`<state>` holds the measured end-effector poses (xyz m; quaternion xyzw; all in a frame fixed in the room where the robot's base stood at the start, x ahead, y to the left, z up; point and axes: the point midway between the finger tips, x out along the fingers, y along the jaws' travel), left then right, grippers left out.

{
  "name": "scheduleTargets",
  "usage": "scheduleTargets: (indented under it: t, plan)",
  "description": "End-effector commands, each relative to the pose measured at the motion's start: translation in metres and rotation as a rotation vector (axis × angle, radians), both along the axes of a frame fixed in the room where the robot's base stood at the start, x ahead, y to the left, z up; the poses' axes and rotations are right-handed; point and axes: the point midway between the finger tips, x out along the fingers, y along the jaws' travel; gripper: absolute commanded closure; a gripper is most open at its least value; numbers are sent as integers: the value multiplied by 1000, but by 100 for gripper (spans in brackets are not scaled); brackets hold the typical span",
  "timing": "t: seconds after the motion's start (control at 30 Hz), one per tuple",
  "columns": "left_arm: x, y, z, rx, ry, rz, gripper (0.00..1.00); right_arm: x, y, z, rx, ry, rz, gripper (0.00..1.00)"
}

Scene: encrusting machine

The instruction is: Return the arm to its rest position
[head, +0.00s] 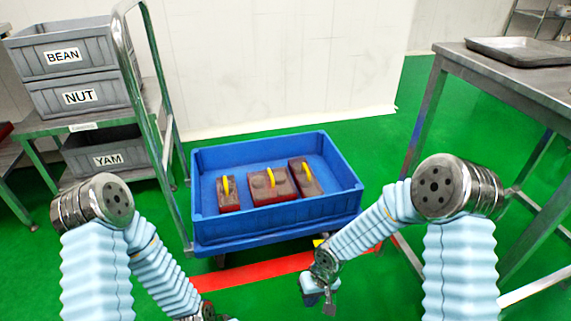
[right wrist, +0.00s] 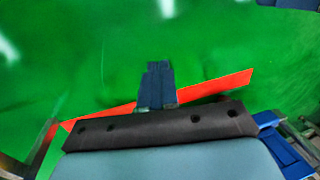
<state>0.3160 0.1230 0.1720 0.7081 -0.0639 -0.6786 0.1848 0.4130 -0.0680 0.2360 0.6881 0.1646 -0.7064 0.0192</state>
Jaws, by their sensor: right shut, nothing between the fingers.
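My right arm hangs bent at the right of the head view, with its forearm reaching down and left. My right gripper (head: 322,298) is low in front of the blue crate, over the floor, apart from everything. In the right wrist view its dark blue fingers (right wrist: 156,82) are together with nothing between them, above green floor and a red stripe. My left arm (head: 165,275) is bent down at the left; its wrist reaches the bottom edge and its gripper is cut off.
A blue crate (head: 285,219) holds three brown blocks with yellow handles. A rack at the left carries grey bins marked BEAN (head: 62,57), NUT (head: 80,96) and YAM (head: 105,160). A steel table (head: 510,75) with a tray (head: 520,50) stands right. A red floor stripe (head: 255,272) crosses in front.

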Motion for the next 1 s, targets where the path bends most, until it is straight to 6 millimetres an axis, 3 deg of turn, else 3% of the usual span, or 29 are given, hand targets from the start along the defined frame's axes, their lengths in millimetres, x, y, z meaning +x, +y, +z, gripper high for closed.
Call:
scheduleTargets:
  t: [0.47,0.8,1.0]
  plan:
    - [-1,-2,56,-1,-1,-5,50,-48,-5,25,160,50,-156,100]
    - [-3,-6,112,-2,-2,-12,50,-93,-39,52,174,12,-387,100]
    - [-3,-6,116,-3,-2,-13,50,-101,-48,52,153,-1,-422,100]
